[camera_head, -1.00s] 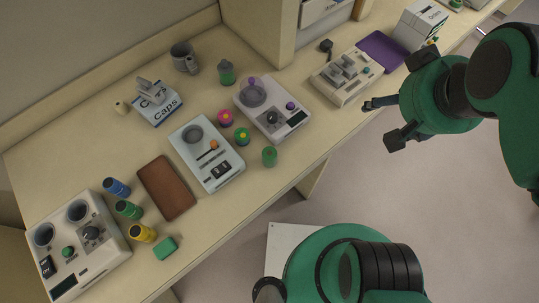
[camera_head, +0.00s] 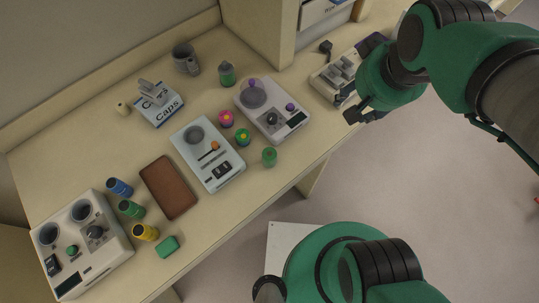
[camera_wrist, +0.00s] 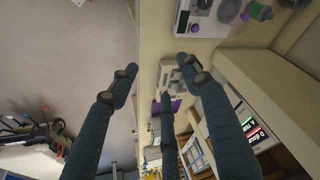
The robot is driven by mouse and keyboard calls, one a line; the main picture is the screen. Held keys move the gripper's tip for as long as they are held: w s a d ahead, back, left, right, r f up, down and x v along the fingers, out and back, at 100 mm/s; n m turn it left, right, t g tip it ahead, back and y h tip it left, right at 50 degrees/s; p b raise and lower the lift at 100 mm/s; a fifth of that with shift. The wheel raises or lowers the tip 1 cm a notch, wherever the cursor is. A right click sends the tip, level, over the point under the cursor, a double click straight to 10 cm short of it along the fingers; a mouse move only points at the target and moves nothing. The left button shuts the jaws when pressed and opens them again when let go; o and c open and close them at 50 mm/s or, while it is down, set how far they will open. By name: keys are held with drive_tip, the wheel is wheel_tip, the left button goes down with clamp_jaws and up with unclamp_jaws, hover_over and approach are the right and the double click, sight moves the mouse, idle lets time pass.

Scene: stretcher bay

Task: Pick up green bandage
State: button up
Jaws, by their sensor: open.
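Several green things lie on the desk, and I cannot tell for sure which is the bandage. A green roll (camera_head: 131,208) stands between a blue roll (camera_head: 119,187) and a yellow roll (camera_head: 145,232) at the left. A small green block (camera_head: 168,246) lies at the front edge. A green cylinder (camera_head: 269,157) stands near the middle front edge. My gripper (camera_head: 352,107) is open at the desk's right front edge, far to the right of the rolls. In the wrist view its spread fingers (camera_wrist: 160,88) hold nothing, and none of the rolls shows there.
A device with switches (camera_head: 334,80) is beside my gripper. Open floor lies in front.

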drive_tip(key=w+a+f+n+g+p, duration=0.1)
drive_tip(key=w+a+f+g+p, duration=0.2)
drive_tip(key=a+f, duration=0.75)
drive_tip(key=g+p, duration=0.1)
drive_tip(key=p, duration=0.1)
hover_over(269, 153)
wheel_tip(269, 153, down, 9)
drive_tip(key=shift+f+n+h, duration=0.2)
drive_tip(key=shift+n+h, duration=0.1)
drive_tip(key=shift+h, duration=0.1)
drive_tip(key=shift+f+b, duration=0.65)
drive_tip(key=shift+f, duration=3.6)
drive_tip(key=shift+s+f+b, duration=0.15)
drive_tip(key=shift+f+b, duration=0.15)
drive_tip(key=shift+f, duration=2.3)
